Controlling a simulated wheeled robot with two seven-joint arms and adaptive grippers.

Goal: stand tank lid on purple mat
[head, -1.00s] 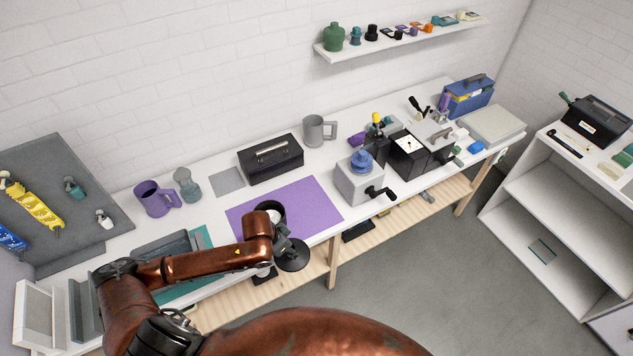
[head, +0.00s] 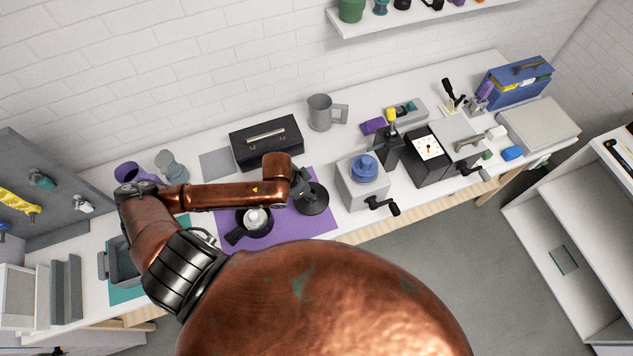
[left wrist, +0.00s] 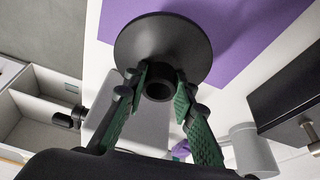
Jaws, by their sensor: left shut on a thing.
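The tank lid (head: 312,207) is a black disc with a short round stem. My left gripper (head: 300,188) is shut on its stem. In the left wrist view, the green-lined fingers (left wrist: 158,92) sit on both sides of the stem, and the lid's disc (left wrist: 150,35) is beyond them. The purple mat (head: 290,232) lies flat on the white bench, partly hidden by my arm. The lid appears over the mat's right part; I cannot tell whether it touches. The mat (left wrist: 245,45) also shows behind the disc in the wrist view. My right gripper is not in view.
A black round vessel (head: 261,229) with a handle and a light inside stands on the mat, left of the lid. A black box (head: 266,142) stands behind the mat. A grey device (head: 362,190) with a blue top and crank stands right of it.

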